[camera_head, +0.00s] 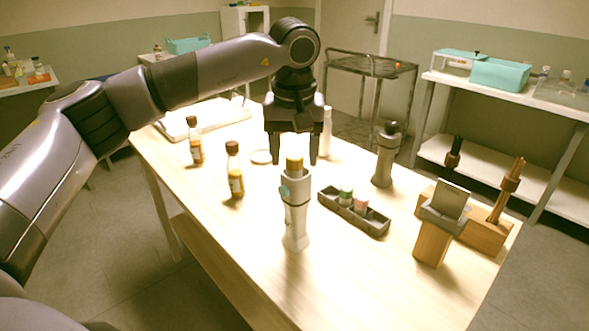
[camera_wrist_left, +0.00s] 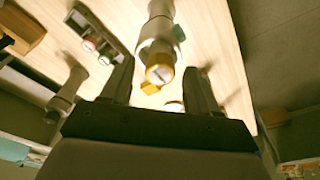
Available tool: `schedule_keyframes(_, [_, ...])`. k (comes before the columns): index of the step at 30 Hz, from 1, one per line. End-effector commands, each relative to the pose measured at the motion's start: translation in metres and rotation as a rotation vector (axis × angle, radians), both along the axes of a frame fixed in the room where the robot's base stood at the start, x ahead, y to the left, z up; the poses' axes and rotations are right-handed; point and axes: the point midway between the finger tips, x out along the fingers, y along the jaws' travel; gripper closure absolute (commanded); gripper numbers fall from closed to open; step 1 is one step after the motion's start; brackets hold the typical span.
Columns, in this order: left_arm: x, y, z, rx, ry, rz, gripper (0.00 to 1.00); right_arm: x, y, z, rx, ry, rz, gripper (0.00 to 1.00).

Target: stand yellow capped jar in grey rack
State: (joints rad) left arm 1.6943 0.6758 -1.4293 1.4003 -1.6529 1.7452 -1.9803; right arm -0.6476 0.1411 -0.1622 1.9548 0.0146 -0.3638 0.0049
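The yellow-capped jar (camera_head: 294,166) sits upright at the top of a pale grey stand (camera_head: 296,212) at the middle of the table. Its yellow cap (camera_wrist_left: 160,74) also shows in the left wrist view; most of its body is hidden by the stand's holder. My left gripper (camera_head: 294,160) points down with its fingers open and apart, one on each side of the cap as seen in both views. I cannot tell exactly how near they are in depth. The grey rack (camera_head: 330,203) lies right of the stand, holding a green-capped jar (camera_head: 346,196) and a pink-capped jar (camera_head: 361,203). My right gripper is out of view.
Two brown bottles (camera_head: 235,170) (camera_head: 195,145) stand at the left. A white bottle (camera_head: 326,132) is behind my gripper. A darker grey stand (camera_head: 386,155) and wooden holders (camera_head: 434,242) are at the right. The front of the table is clear.

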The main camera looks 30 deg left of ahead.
Motion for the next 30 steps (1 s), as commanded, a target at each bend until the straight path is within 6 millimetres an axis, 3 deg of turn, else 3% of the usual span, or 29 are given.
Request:
schedule_keyframes(1, [0.000, 0.000, 0.000, 0.000, 0.000, 0.000, 0.58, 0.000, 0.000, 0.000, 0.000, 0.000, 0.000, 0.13])
schedule_keyframes(4, [0.000, 0.000, 0.000, -0.001, 0.000, 0.001, 0.90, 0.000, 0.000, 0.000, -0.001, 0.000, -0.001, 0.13])
schedule_keyframes(8, [0.000, 0.000, 0.001, -0.001, 0.000, 0.001, 0.99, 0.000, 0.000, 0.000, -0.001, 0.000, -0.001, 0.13])
schedule_keyframes(20, [0.001, 0.000, 0.015, -0.002, -0.003, 0.002, 0.99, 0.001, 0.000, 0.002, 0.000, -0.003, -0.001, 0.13])
schedule_keyframes(26, [0.001, -0.001, 0.050, -0.002, -0.005, 0.001, 0.99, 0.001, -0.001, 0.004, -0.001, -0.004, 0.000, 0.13])
schedule_keyframes(30, [0.001, -0.001, 0.087, -0.003, -0.006, 0.001, 0.99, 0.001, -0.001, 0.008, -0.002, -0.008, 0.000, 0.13])
